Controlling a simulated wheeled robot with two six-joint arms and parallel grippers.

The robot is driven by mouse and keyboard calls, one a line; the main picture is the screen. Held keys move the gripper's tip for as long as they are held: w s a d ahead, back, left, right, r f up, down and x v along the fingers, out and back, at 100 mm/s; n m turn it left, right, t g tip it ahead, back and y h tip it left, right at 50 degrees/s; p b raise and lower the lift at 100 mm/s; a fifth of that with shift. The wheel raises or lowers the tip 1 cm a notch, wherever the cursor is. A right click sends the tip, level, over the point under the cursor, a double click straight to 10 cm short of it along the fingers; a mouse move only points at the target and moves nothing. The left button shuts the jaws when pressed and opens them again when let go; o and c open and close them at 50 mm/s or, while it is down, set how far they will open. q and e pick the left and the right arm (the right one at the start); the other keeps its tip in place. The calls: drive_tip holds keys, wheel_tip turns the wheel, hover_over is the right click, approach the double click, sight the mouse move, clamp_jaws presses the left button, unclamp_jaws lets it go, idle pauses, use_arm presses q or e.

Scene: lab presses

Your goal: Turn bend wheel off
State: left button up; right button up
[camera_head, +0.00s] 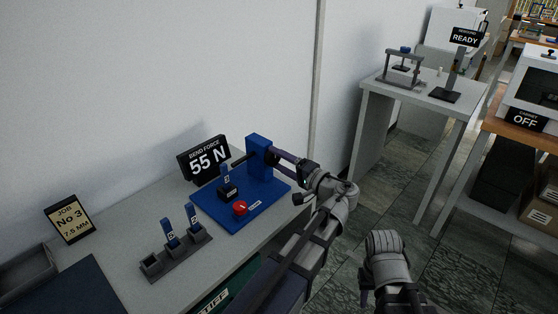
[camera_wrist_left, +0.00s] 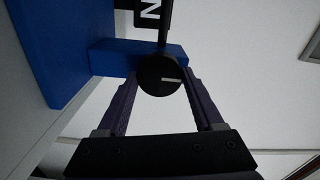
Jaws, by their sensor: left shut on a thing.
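The bend wheel is a round black knob with a pale mark (camera_wrist_left: 160,75), on the side of the blue press post (camera_head: 259,146). My left gripper (camera_head: 277,154) reaches in from the right side of the post. In the left wrist view its two purple fingers (camera_wrist_left: 160,84) are shut on the wheel, one on each side.
The blue press base (camera_head: 265,193) carries a red button (camera_head: 240,208) and a small black block (camera_head: 228,191). A sign reading "BEND FORCE 55 N" (camera_head: 204,159) stands behind. A grey holder (camera_head: 178,256) with blue pieces is in front. A job card (camera_head: 68,219) stands left.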

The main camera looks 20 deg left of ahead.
idle(0.4)
use_arm(q)
drive_tip(key=o, duration=1.4)
use_arm(e)
drive_tip(key=shift+d, duration=0.1)
